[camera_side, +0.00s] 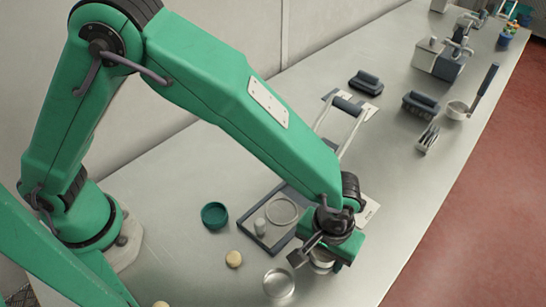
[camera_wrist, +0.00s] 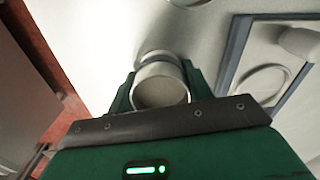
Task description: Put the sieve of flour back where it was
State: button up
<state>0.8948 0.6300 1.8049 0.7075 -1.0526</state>
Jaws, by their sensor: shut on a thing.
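My gripper (camera_side: 325,252) is at the right of the work area, beside the dark-framed tray (camera_side: 250,233). In the wrist view, my gripper (camera_wrist: 158,95) is shut on a small pale round metal vessel, which I take for the sieve (camera_wrist: 160,88). It sits between the two green fingers. In the side view only a bit of the sieve (camera_side: 320,268) shows below the gripper. I cannot make out flour in it, nor whether it touches the bench. The tray, also in the wrist view (camera_wrist: 230,62), holds a pale ring (camera_side: 282,211) and a small pale cylinder (camera_side: 260,226).
A shallow round dish (camera_side: 279,283) stands just left of the gripper. Dark blocks (camera_side: 421,104) and a long-handled pan (camera_side: 457,110) stand farther back. The bench's right edge is close.

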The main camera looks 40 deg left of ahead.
jog(key=shift+f, duration=0.15)
jog(key=o, duration=1)
notch_tip(320, 180, up, 12)
jog(key=shift+r, duration=0.2)
jog(key=shift+a, duration=0.1)
dwell(0.6)
